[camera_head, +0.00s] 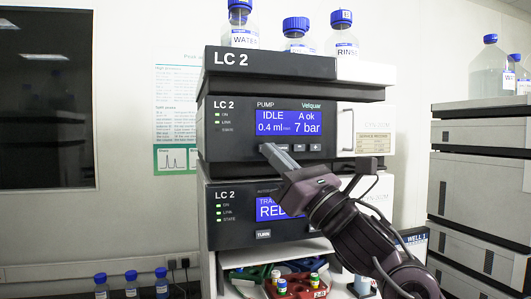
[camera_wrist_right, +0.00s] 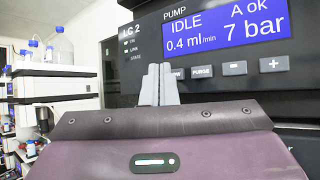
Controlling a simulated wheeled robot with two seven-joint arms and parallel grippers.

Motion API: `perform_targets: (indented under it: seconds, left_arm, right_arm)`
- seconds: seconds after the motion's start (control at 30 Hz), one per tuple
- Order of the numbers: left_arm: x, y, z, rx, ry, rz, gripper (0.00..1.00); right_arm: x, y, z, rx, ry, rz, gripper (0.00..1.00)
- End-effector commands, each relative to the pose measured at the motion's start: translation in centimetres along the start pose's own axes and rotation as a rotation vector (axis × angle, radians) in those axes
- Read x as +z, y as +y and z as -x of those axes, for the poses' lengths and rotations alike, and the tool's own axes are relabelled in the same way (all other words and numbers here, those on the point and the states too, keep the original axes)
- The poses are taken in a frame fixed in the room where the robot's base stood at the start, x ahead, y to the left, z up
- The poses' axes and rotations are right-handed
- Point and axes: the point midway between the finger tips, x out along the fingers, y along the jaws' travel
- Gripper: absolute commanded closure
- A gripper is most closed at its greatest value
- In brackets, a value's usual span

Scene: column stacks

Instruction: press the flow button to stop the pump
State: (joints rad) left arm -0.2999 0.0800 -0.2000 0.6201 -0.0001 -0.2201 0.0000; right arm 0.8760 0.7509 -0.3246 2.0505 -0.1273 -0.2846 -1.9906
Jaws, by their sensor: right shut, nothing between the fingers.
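The pump module (camera_head: 225,135) labelled LC 2 has a blue screen (camera_head: 291,122) that reads IDLE, 0.4 ml/min, A ok and 7 bar. The screen also shows in the right wrist view (camera_wrist_right: 225,30). A row of buttons runs below it. The flow button (camera_wrist_right: 178,73) is mostly hidden behind my fingertips; only the end of its label shows. My right gripper (camera_head: 267,149) is shut and empty, its fingertips at the flow button; it also shows in the right wrist view (camera_wrist_right: 159,72). I cannot tell whether the tips touch the button. My left gripper is out of view.
To the right of the flow button are the purge button (camera_wrist_right: 202,71), minus button (camera_wrist_right: 235,68) and plus button (camera_wrist_right: 274,64). A second module (camera_head: 222,235) sits below the pump. Bottles, including the water bottle (camera_head: 240,28), stand on top. Another instrument stack (camera_head: 480,132) stands at right.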

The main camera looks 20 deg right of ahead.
Motion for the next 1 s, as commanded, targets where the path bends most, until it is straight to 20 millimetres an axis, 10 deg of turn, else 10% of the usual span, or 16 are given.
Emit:
perform_targets:
  seconds: [1.0]
  left_arm:
    - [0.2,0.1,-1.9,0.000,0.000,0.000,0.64]
  right_arm:
    - [2.6,2.6,3.5,0.000,0.000,-0.001,1.00]
